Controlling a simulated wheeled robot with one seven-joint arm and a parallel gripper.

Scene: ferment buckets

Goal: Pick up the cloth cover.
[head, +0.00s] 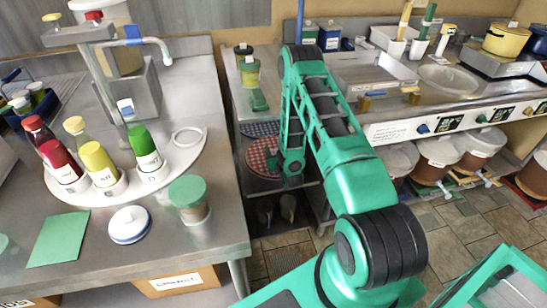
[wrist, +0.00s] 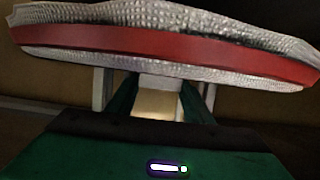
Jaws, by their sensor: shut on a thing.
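In the wrist view a cloth cover (wrist: 165,45), whitish and textured with a red band around it, spans the frame right at the fingertips. My gripper (wrist: 160,82) is shut on it, and its fingers meet the cover's lower edge. The exact contact is partly hidden by the cover. In the head view my arm reaches down to a low shelf between the counters, where a round red-checked cloth (head: 262,158) shows beside the wrist. A blue-checked cloth (head: 258,129) lies behind it. My fingertips are hidden in the head view.
The left steel counter (head: 225,195) holds bottles, a green-lidded jar (head: 190,198) and a round white lid (head: 130,225). Several brown buckets (head: 436,160) with pale lids stand under the right counter (head: 400,131). The tiled floor (head: 440,215) between the buckets and my arm is clear.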

